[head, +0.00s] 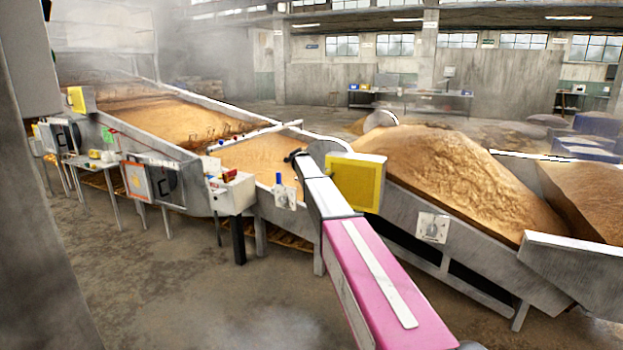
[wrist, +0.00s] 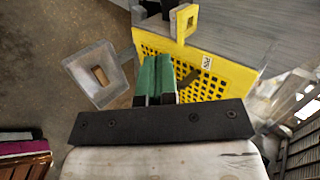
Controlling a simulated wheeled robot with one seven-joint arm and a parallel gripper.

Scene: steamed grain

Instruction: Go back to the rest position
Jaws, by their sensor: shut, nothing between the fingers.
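My arm reaches forward in the head view, and its dark end, my gripper (head: 294,156), is small there beside the near trough of grain. In the wrist view my gripper (wrist: 155,80) shows two green fingers side by side, closed together with nothing held. Beyond the fingers is a yellow perforated panel (wrist: 217,75) with a small white label. A yellow panel (head: 355,183) also stands right beside my arm in the head view. Whether the fingers touch the yellow panel cannot be told.
A long metal trough (head: 290,212) of grain runs across the room. A large grain heap (head: 450,165) lies to the right. Small tables (head: 105,160) with controls stand along the trough at left. A grey pillar (head: 30,220) borders the left. Bare floor (head: 170,285) lies in front.

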